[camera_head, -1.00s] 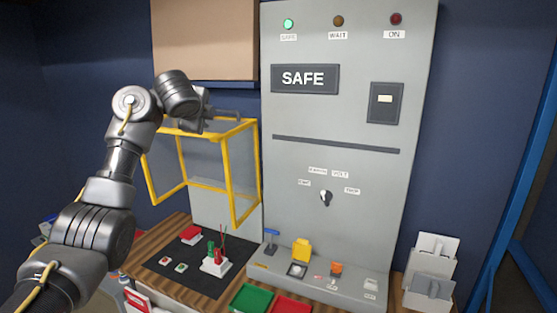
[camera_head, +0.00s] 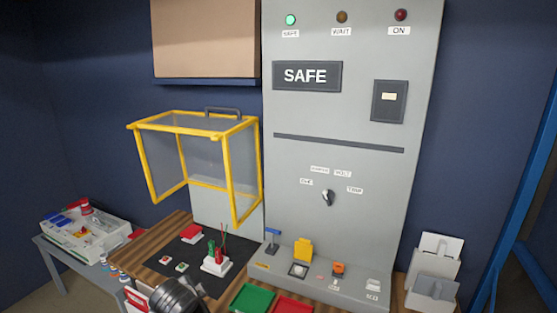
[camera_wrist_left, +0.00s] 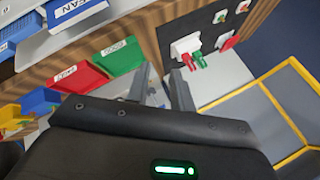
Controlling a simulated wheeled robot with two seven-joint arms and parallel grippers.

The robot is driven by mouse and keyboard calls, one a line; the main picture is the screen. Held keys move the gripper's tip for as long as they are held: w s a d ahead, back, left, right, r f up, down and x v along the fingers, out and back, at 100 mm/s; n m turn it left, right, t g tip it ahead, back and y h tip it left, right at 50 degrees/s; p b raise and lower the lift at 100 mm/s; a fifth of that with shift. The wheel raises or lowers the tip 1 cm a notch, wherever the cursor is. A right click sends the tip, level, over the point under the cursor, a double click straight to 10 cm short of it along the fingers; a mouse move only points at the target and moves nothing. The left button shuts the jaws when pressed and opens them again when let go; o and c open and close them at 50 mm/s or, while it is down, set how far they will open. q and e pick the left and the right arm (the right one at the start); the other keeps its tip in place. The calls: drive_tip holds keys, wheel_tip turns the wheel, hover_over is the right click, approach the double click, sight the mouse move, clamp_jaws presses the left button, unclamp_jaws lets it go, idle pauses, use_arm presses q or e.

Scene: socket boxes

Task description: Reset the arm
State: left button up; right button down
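My left arm (camera_head: 178,297) shows only as a dark, ribbed link at the bottom edge of the head view; its gripper is hidden there. In the left wrist view my left gripper (camera_wrist_left: 161,76) has its two fingers apart, with nothing seen between them. It is over the bench front, near the green bin (camera_wrist_left: 120,57) and red bin (camera_wrist_left: 80,78). The yellow-framed clear cover (camera_head: 192,127) stands raised above the bench, its dark handle on top, apart from my arm. My right gripper is not in view.
A grey cabinet (camera_head: 335,130) reads SAFE with its green lamp lit. On the black mat (camera_head: 165,250) stands a white socket block (camera_head: 216,266) with red and green plugs. A side table (camera_head: 75,252) holds a white box. The space before the cover is clear.

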use_arm(q)
drive_tip(key=s+a+f+n+g, duration=0.15)
drive_tip(key=s+f+n, duration=0.35)
drive_tip(key=s, duration=1.4)
drive_tip(key=s+a+f+n+g, duration=0.1)
drive_tip(key=s+f+n+g, duration=0.4)
drive_tip(key=s, duration=1.4)
wheel_tip(320, 180, down, 32)
drive_tip(key=m+b, duration=0.2)
drive_tip(key=b, duration=0.2)
drive_tip(key=s+a+f+b, duration=0.2)
drive_tip(key=s+f+b, duration=0.1)
drive_tip(key=s+f, duration=1.4)
drive_tip(key=shift+a+f+g, duration=0.25)
drive_tip(key=shift+f+g, duration=0.1)
